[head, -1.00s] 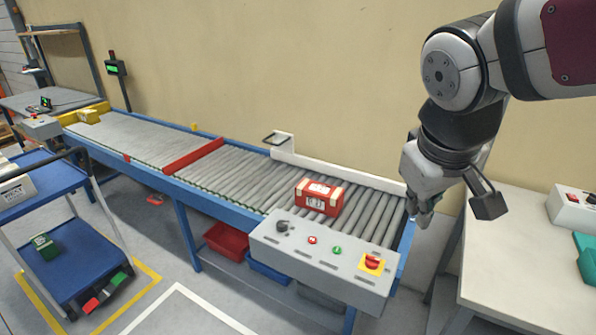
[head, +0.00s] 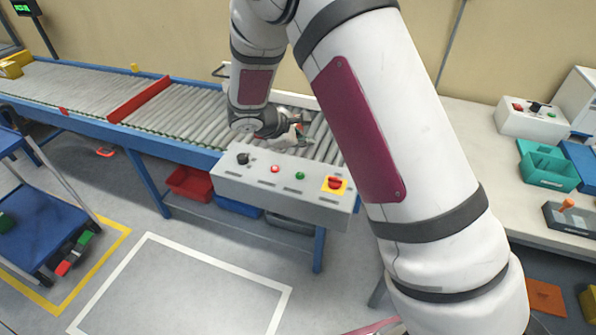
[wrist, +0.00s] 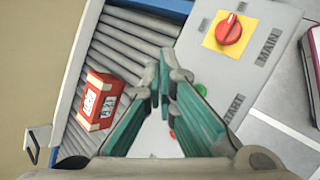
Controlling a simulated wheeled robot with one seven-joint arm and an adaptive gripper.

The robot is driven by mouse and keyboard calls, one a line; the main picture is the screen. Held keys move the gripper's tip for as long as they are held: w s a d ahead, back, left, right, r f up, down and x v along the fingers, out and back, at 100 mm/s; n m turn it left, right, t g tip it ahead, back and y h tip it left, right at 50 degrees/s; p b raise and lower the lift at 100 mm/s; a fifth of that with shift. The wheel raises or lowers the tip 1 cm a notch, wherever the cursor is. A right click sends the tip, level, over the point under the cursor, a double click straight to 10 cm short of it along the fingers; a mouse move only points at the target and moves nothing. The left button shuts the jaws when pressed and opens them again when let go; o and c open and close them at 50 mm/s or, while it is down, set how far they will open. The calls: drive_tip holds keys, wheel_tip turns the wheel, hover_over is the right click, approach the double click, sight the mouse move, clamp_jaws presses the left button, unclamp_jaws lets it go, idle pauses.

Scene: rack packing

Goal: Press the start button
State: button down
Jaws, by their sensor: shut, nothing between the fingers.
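The grey control panel (head: 285,197) is at the front edge of the roller conveyor. Its green button (head: 300,175) sits between a small red button (head: 275,169) and a red rotary switch on a yellow plate (head: 335,184). In the wrist view the green button (wrist: 201,89) shows beside the fingers, near the label START. My gripper (head: 300,138) is shut and empty, over the conveyor just behind the panel and apart from the green button. In the wrist view its teal fingers (wrist: 163,80) hide part of the panel.
A red box (wrist: 101,100) lies on the rollers beside my gripper. A black knob (head: 242,158) stands at the panel's left end. A worktable on the right holds a white switch box (head: 532,118) and a teal bin (head: 548,168). A blue cart (head: 45,228) stands at left.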

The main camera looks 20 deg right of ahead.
sight(302, 176)
drive_tip(key=shift+w+a+f, duration=0.15)
drive_tip(key=shift+w+f, duration=0.1)
drive_tip(key=shift+f, duration=0.35)
drive_tip(key=shift+f+b, duration=1.55)
drive_tip(key=shift+f, duration=2.85)
drive_tip(key=shift+f, duration=0.1)
drive_tip(key=shift+f, duration=0.3)
drive_tip(key=shift+f+b, duration=0.35)
drive_tip(key=shift+f, duration=0.05)
drive_tip(key=shift+r, duration=0.1)
drive_tip(key=shift+r+p, duration=0.3)
drive_tip(key=shift+r, duration=0.45)
